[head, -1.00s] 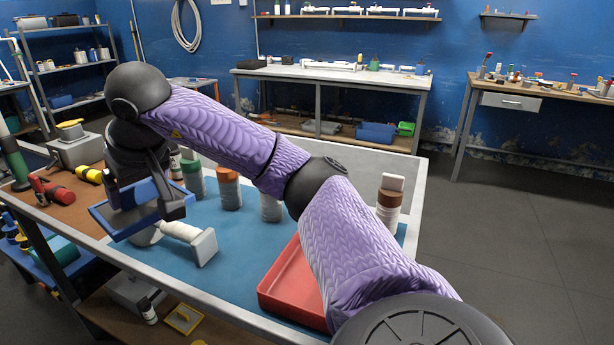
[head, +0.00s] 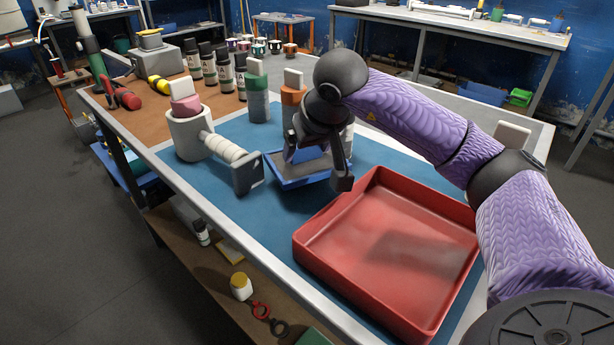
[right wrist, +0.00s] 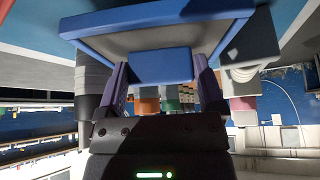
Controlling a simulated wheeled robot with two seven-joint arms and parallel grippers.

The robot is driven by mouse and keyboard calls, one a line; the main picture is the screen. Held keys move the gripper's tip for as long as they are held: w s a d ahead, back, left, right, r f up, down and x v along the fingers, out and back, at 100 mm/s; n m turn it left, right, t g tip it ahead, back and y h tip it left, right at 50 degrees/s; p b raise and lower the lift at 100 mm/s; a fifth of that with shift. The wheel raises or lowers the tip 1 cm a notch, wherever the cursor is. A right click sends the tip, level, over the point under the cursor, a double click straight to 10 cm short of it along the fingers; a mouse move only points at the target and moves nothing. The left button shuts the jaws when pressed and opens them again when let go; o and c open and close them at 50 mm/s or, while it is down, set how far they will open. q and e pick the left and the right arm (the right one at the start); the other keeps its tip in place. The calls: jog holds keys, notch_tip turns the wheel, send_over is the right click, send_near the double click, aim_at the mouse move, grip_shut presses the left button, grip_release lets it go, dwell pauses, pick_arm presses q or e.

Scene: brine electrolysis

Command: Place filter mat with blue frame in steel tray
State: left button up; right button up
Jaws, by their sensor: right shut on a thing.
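My right gripper (head: 317,166) is shut on the filter mat with blue frame (head: 298,180). In the head view it holds the mat above the blue work mat, just left of the red tray (head: 322,262). In the right wrist view the blue frame (right wrist: 160,17) spans the top, with a blue tab (right wrist: 160,65) between the fingers. The head view shows part of the filter mat hidden by the gripper. The red tray looks empty, with a shadow on its floor. No bare steel-coloured tray is visible. My left gripper is out of view.
A green-and-grey bottle (head: 258,95) and an orange-topped bottle (head: 292,100) stand behind. Small dark bottles (head: 223,72) stand at the back left.

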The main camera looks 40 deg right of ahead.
aim_at(310, 163)
notch_tip(310, 163, down, 4)
jog(key=shift+f+b, duration=0.1)
jog(key=shift+b, duration=0.95)
jog(key=shift+r, duration=0.25)
jog(key=shift+f, duration=0.1)
jog(key=o, duration=0.9)
jog(key=shift+o, duration=0.4)
